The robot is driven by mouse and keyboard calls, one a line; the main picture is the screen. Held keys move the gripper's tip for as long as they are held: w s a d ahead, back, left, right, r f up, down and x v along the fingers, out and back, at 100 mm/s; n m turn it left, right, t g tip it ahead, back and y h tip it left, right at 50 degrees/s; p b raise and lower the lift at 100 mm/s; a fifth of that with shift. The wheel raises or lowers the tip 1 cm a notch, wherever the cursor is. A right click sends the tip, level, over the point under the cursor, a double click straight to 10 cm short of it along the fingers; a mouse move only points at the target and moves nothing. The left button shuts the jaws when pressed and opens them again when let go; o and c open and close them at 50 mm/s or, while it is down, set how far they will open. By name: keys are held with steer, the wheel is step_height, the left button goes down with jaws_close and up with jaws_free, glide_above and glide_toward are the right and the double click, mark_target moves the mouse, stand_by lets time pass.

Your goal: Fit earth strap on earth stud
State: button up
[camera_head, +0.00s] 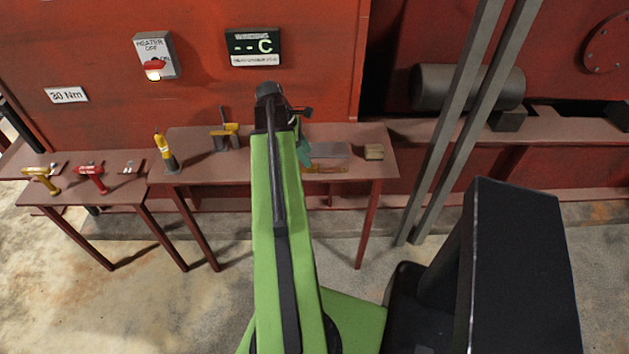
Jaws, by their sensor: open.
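I cannot pick out the earth strap or the earth stud for certain in the head view. My green arm reaches forward over the middle table, and my gripper (300,112) is at its far end, small and dark, above the table's back part. The gripper is open, and nothing can be made out between its jaws. A small dark green item (304,151) shows just right of the arm, partly hidden by it; I cannot tell what it is. The arm also hides part of the tabletop and the red wall behind.
The middle table (197,170) bears a yellow-black tool (165,152), a yellow drill-like tool (226,134), a grey plate (327,149) and a tan block (374,152). A left table (118,192) holds more tools. Grey posts (462,115) stand right. A heater switch box (156,55) is on the red wall.

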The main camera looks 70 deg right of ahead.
mark_target(314, 165)
steer(key=shift+x, duration=0.8)
steer(key=shift+r, duration=0.1)
steer(key=b+x, duration=0.5)
steer(key=shift+w+d+f, duration=0.2)
steer(key=shift+d, duration=0.1)
steer(key=shift+r, duration=0.15)
jaws_close()
